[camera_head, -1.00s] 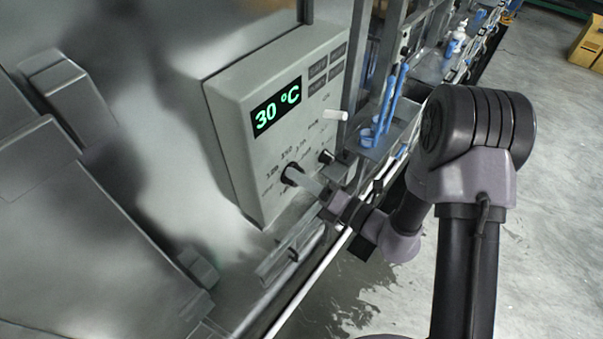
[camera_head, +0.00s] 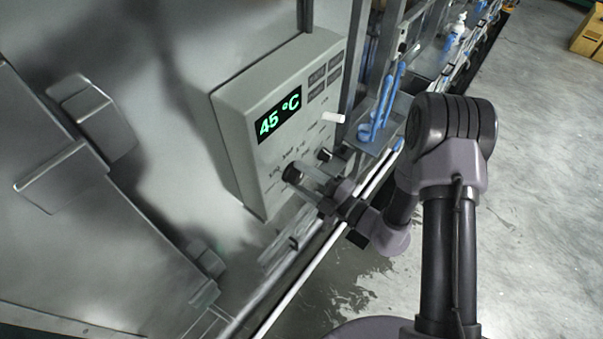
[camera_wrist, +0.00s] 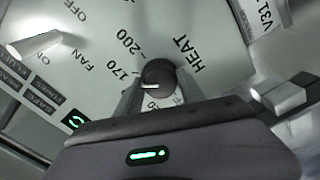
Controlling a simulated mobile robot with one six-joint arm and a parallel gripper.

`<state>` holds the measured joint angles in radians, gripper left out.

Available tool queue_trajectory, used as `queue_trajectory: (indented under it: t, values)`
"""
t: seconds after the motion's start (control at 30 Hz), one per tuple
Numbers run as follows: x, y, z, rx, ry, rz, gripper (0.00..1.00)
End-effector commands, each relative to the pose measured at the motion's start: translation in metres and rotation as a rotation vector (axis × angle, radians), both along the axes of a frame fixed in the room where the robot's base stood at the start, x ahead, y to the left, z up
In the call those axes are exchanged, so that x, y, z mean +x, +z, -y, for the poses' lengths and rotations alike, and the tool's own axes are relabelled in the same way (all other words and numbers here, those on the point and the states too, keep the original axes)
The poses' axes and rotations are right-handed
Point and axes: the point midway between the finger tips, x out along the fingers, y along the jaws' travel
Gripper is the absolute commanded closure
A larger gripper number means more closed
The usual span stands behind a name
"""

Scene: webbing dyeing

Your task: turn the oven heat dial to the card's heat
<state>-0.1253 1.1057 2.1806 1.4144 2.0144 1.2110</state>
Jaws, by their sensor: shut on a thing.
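The oven control box (camera_head: 225,130) is a pale panel on the metal wall in the head view, with a green display (camera_head: 279,115) reading 45 °C. The black heat dial (camera_head: 290,174) sits low on its front; it is also in the wrist view (camera_wrist: 158,73), beside the word HEAT and marks such as 170 and 200. Its white pointer line points left in the wrist view, close to the 170 side. My gripper (camera_head: 303,178) is shut on the dial, one finger on each side, also in the wrist view (camera_wrist: 158,92). I cannot make out a card showing a heat.
A white fan lever (camera_head: 333,117) sticks out above, and a second black knob (camera_head: 325,154) is close beside my gripper. A metal shelf with blue items (camera_head: 380,110) stands to the right. A pale rail (camera_head: 300,285) runs below.

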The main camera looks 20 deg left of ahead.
Motion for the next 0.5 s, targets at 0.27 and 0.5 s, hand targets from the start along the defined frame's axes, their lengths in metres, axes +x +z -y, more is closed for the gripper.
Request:
queue_trajectory:
  t: [0.27,0.5]
  values:
    - [-0.0003,0.0014,0.0001,0.098,0.0,-0.241,0.94]
    - [-0.0003,0.0009,0.0,0.184,0.0,-0.449,0.94]
